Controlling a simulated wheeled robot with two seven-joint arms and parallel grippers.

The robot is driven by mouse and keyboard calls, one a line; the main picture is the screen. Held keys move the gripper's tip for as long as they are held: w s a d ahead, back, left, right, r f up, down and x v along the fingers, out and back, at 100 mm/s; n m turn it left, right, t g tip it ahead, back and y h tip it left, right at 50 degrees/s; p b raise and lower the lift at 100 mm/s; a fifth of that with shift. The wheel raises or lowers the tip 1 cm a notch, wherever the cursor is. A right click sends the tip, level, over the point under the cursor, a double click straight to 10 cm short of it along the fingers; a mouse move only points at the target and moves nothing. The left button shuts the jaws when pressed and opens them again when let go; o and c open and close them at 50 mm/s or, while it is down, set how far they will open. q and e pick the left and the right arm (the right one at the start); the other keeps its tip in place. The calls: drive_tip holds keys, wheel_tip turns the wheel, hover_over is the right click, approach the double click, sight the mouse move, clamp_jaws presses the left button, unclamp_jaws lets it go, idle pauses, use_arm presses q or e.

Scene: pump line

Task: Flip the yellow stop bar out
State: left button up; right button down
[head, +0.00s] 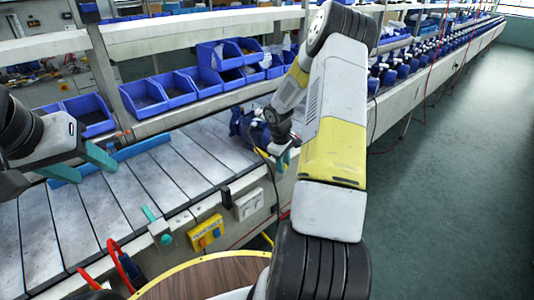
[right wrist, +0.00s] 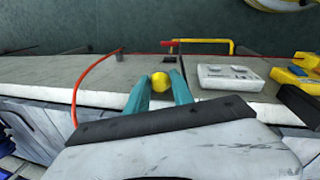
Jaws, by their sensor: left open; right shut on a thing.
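My right gripper (right wrist: 159,90) is shut on a rounded yellow end, which I take to be part of the yellow stop bar (right wrist: 159,81), at the conveyor's side edge. In the head view my right gripper (head: 284,157) is at the conveyor's right edge, partly hidden by its own arm. A thin bit of yellow shows just left of it. The bar's length and angle cannot be made out. My left gripper (head: 86,162) is open and empty over the left part of the slatted conveyor (head: 125,200), its teal fingers apart.
A blue pump (head: 248,126) stands close to my right gripper. A yellow control box (head: 205,233) and a grey box (head: 248,204) are on the conveyor's side. A bent yellow pipe (right wrist: 205,41) and a red cable (right wrist: 88,78) are near the right gripper.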

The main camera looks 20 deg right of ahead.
idle(0.8)
drive_tip(key=s+d, duration=0.4)
drive_tip(key=s, duration=0.5)
drive_tip(key=shift+s, duration=0.3)
drive_tip(key=c, duration=1.1)
unclamp_jaws()
drive_tip(key=shift+s+d, duration=0.1)
wheel_tip(320, 180, up, 8)
drive_tip(key=a, duration=0.1)
drive_tip(key=shift+s+a+f, duration=0.15)
drive_tip(key=shift+s+a, duration=0.05)
drive_tip(key=shift+s, duration=0.15)
